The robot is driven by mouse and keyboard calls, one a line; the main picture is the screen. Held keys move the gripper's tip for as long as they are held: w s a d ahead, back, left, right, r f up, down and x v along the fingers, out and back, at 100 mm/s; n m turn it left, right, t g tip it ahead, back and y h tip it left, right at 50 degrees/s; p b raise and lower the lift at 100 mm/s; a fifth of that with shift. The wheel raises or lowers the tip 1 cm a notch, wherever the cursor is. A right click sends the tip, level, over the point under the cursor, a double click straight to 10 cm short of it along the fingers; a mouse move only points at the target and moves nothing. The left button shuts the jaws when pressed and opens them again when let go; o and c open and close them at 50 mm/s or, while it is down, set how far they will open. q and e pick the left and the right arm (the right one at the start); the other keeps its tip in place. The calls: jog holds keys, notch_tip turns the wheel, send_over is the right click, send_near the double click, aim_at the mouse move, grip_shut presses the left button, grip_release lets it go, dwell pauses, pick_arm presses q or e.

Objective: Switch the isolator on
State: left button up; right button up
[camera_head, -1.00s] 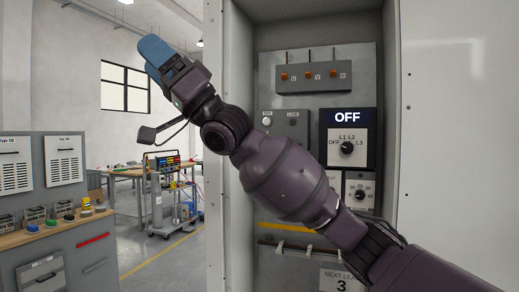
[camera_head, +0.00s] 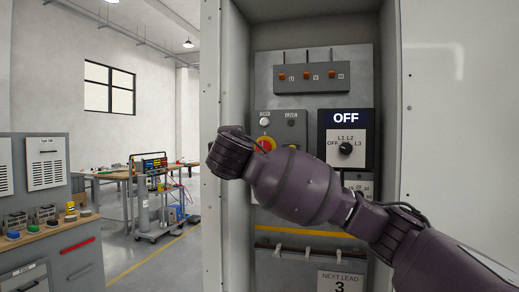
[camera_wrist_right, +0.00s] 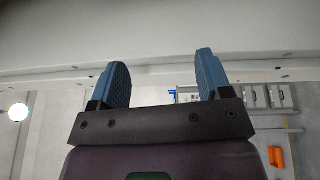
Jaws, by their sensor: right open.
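The grey cabinet panel (camera_head: 310,64) carries a black display (camera_head: 346,117) reading OFF. Below the display is a black selector knob (camera_head: 346,149) marked OFF, L1, L2 and L3. A red-and-yellow rotary switch (camera_head: 266,142), which looks like the isolator, sits left of it; my right arm hides its lower part. My right arm crosses the cabinet opening, and its gripper does not show in the head view. In the right wrist view my right gripper (camera_wrist_right: 164,79) has two blue fingers, apart with nothing between them. My left gripper is not in view.
The cabinet's left side edge (camera_head: 211,100) stands close to my right wrist. A lower dial is mostly hidden behind my arm. A NEXT LEAD 3 label (camera_head: 340,282) is below. A workbench (camera_head: 50,228) and a trolley (camera_head: 153,205) stand left, with open floor between.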

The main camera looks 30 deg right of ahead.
jog(key=s+d+g+h, duration=0.3)
jog(key=d+g+h, duration=0.1)
jog(key=w+d+f+n, duration=0.1)
jog(key=w+d, duration=0.6)
jog(key=d, duration=0.1)
jog(key=shift+w+p, duration=0.2)
jog(key=shift+p, duration=0.1)
jog(key=shift+a, duration=0.1)
jog(key=shift+c, duration=0.5)
jog(key=c, duration=0.7)
jog(key=shift+f, duration=0.1)
jog(key=shift+c, duration=0.7)
